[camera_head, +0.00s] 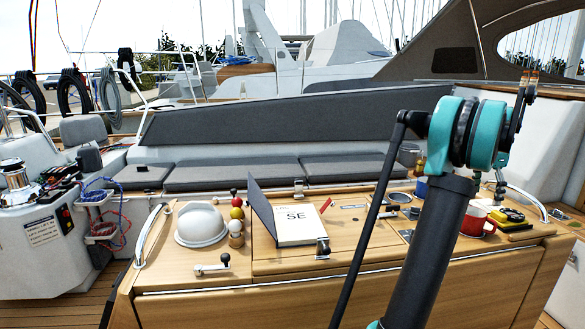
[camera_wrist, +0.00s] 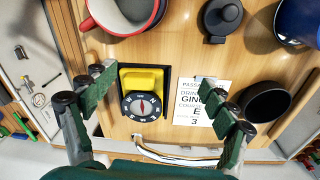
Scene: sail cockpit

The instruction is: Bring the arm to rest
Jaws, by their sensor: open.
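My gripper (camera_wrist: 155,82) shows in the wrist view with its two green fingers spread wide apart and nothing held between them. It points down at the wooden cockpit table (camera_wrist: 105,55). A yellow and black device with a round dial (camera_wrist: 141,104) lies below, in the gap between the fingertips. In the head view my arm rises in the foreground at right, with a teal joint at the top. I cannot make out the gripper's fingers there.
A red mug (camera_head: 476,222) stands near the yellow device (camera_head: 510,216); a printed card (camera_wrist: 202,103), a dark cup (camera_wrist: 267,101) and a blue mug (camera_wrist: 298,22) are close by.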

